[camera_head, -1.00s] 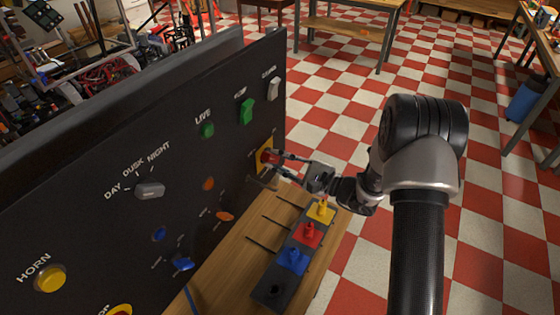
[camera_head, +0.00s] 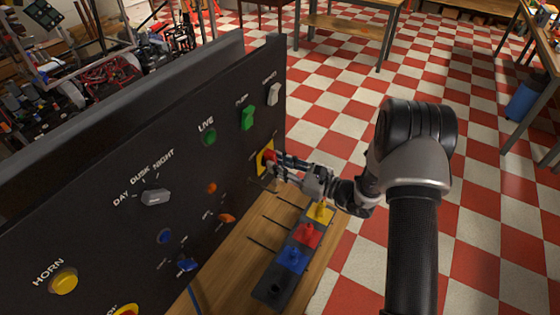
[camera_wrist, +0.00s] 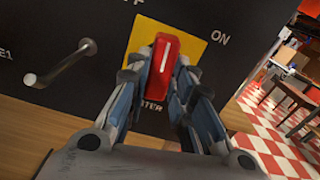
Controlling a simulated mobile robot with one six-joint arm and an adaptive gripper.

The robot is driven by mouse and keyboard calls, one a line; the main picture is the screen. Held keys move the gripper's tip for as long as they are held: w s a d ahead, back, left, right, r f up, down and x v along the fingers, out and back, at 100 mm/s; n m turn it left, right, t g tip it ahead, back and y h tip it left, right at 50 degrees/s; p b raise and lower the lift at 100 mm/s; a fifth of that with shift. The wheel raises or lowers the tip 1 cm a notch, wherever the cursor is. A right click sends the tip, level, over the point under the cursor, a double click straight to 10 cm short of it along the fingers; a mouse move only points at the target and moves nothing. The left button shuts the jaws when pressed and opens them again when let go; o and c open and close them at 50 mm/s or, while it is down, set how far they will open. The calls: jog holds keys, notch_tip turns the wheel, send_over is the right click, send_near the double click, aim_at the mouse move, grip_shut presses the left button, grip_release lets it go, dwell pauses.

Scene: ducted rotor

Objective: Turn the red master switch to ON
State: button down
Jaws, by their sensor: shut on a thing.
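The red master switch (camera_wrist: 162,62) sits on a yellow plate (camera_wrist: 197,50) at the right end of the black panel. In the head view my gripper (camera_head: 277,166) reaches the yellow plate from the right and partly hides the switch.
A metal peg (camera_wrist: 60,62) sticks out of the panel left of the switch. The black panel (camera_head: 110,230) also carries a grey day-dusk-night knob (camera_head: 156,197), a yellow horn button (camera_head: 64,281) and green switches. A strip with yellow, red and blue pieces (camera_head: 307,236) lies on the wooden bench below.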

jog(key=m+p, duration=0.4)
jog(key=m, duration=0.6)
jog(key=shift+s, duration=0.1)
jog(key=shift+m, duration=0.4)
jog(key=c, duration=1.4)
grip_release()
jog(key=v, duration=1.2)
jog(key=shift+a+r, duration=0.1)
